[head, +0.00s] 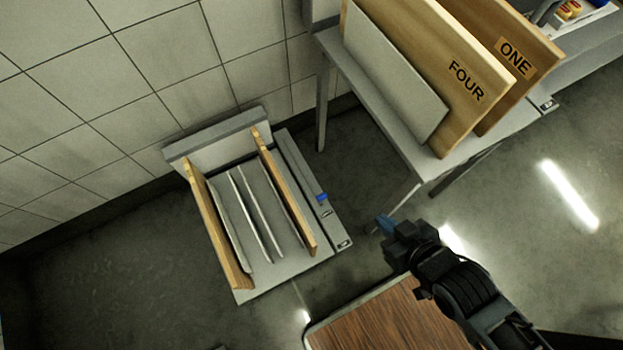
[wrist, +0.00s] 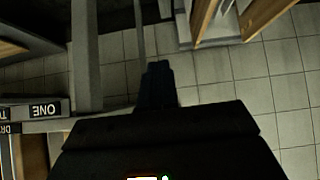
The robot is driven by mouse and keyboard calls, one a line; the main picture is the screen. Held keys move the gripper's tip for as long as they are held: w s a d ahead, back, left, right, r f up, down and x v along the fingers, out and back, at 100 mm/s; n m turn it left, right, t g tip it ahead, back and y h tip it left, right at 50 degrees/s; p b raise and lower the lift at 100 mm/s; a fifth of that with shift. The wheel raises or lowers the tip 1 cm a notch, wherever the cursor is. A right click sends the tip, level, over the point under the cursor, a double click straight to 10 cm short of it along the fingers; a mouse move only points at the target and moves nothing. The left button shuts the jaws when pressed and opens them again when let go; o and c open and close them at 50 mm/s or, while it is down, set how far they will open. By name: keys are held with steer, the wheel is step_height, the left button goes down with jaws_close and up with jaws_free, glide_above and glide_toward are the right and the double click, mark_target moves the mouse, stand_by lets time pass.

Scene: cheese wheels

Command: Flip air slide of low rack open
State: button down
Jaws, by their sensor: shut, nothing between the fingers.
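The low rack (head: 285,272) stands on the floor by the tiled wall in the head view, with wooden boards and thin pale panels upright on it. A small blue piece (head: 321,198), which looks like the air slide, sits on the grey strip along its right side, beside a small label. Whether it is open or shut is too small to tell. My gripper (head: 384,222) is shut and empty, to the right of the low rack and apart from it in the picture. In the wrist view my gripper's dark fingers (wrist: 158,76) are together, with nothing held.
A taller rack (head: 400,150) at upper right holds boards marked FOUR (head: 440,60) and ONE (head: 530,65). Its legs stand near my gripper. A wooden-topped table (head: 385,325) is below my gripper. Floor (head: 110,280) left of the low rack is clear.

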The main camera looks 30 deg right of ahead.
steer(key=w+f+g+b, duration=0.3)
steer(key=w+f+b, duration=0.2)
steer(key=w+f, duration=0.55)
steer(key=w+f+g+b, duration=0.3)
steer(key=w+f+b, duration=0.3)
steer(key=f, duration=0.7)
steer(key=w+a+r+g+b, duration=0.2)
steer(key=w+g+b, duration=0.4)
steer(key=w, duration=0.8)
steer(key=shift+w+a+r+g+b, duration=0.15)
steer(key=shift+w+a+g+b, duration=0.35)
steer(key=shift+b, duration=0.75)
steer(key=shift+s+a, duration=0.1)
steer(key=shift+s, duration=0.1)
steer(key=s+f+b, duration=0.5)
steer(key=s+f, duration=0.2)
steer(key=f, duration=0.3)
steer(key=shift+f, duration=0.15)
